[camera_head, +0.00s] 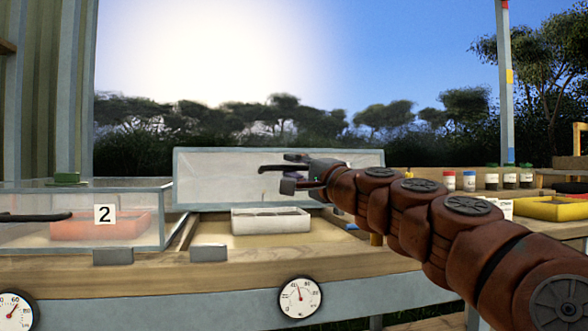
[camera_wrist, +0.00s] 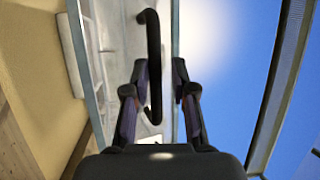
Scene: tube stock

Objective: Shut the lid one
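A clear lid (camera_head: 215,178) stands raised at the back of the middle box, which has no readable number; I take it as lid one. Its black handle (camera_head: 275,168) sticks out toward my gripper (camera_head: 292,172). In the wrist view the handle (camera_wrist: 153,55) lies lengthwise between the fingertips of my gripper (camera_wrist: 160,68), nearer the left finger. The fingers are apart and open; I cannot tell whether one touches the handle. The lid pane (camera_wrist: 114,40) shows behind it. The right part of the lid is partly hidden by my arm.
A white tray (camera_head: 270,222) sits in the open middle box. At left, a clear box marked 2 (camera_head: 104,214) is shut over a red tray (camera_head: 75,228). Dials (camera_head: 300,297) hang on the front. Small jars (camera_head: 469,181) and a yellow tray (camera_head: 553,208) stand at right.

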